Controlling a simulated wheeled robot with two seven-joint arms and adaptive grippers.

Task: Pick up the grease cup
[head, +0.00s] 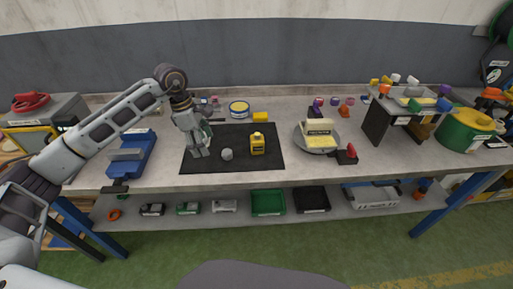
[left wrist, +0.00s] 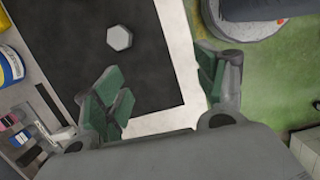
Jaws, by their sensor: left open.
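A small grey piece (head: 227,154), which looks like the grease cup, stands on the black mat (head: 265,165) near its front middle. In the left wrist view it is a pale hexagonal top (left wrist: 119,38), beyond the fingers and left of the gap between them. My left gripper (head: 197,151) points down over the left part of the mat, left of the grey piece and apart from it. In the left wrist view its green-padded fingers (left wrist: 162,92) are spread with nothing between them. My right gripper is not in view.
A yellow bottle (head: 258,145) stands on the mat right of the grey piece. A blue and yellow tin (head: 239,107) and a yellow block (head: 260,117) are behind the mat. A plate (head: 333,145) is to the right, a blue vise-like tool (head: 128,158) to the left.

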